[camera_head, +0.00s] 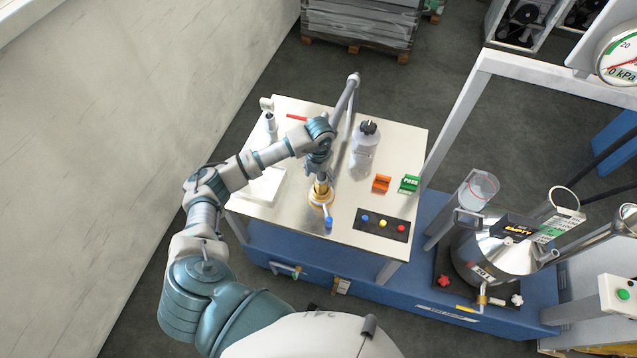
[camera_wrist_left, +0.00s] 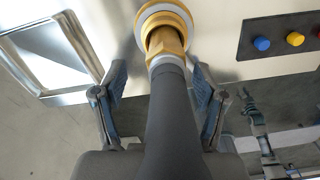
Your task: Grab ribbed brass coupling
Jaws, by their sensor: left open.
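The ribbed brass coupling (camera_head: 321,189) sits on a round yellow-and-white fitting on the metal table. In the left wrist view the coupling (camera_wrist_left: 165,42) shows at the top centre, with a dark grey tube (camera_wrist_left: 172,110) running from it toward the camera. My left gripper (camera_head: 319,165) is directly above the coupling, pointing down. In the wrist view its two fingers (camera_wrist_left: 160,86) are apart, one on each side of the tube, just short of the coupling's brass body. I see no contact. My right gripper is not in view.
A black button panel (camera_head: 383,225) lies at the table's front right. A white tray (camera_head: 265,187) lies left. A bent grey pipe (camera_head: 347,95) rises behind.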

